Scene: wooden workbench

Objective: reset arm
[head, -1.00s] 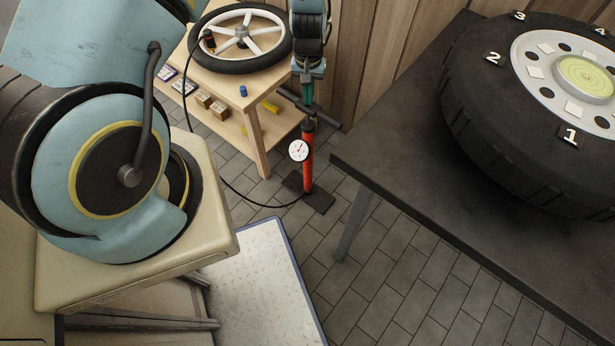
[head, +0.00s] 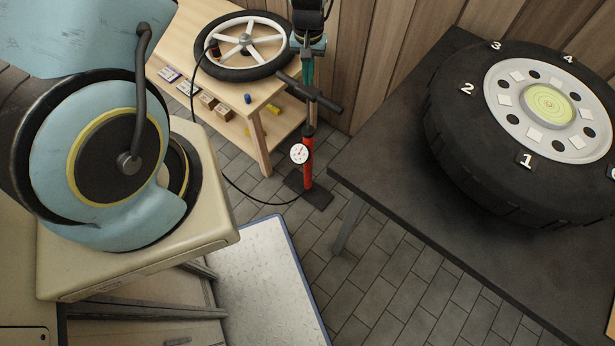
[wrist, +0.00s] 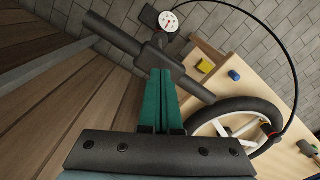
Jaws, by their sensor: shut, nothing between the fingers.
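My gripper (head: 308,84) is above the floor pump in the head view. Its green fingers are together, with nothing between them, and they also show in the wrist view (wrist: 160,76). The fingertips are close to the middle of the pump's black handle (head: 322,98), which runs across behind them in the wrist view (wrist: 112,33). I cannot tell whether they touch it. The pump (head: 308,158) is red and upright on the floor, with a white gauge (head: 299,153).
A spoked wheel (head: 228,72) lies on the wooden workbench (head: 262,93), linked to the pump by a black hose (head: 236,190). Small boxes sit on the lower shelf. A dark table (head: 385,165) with a big numbered tyre (head: 460,150) stands at right. Wood wall behind.

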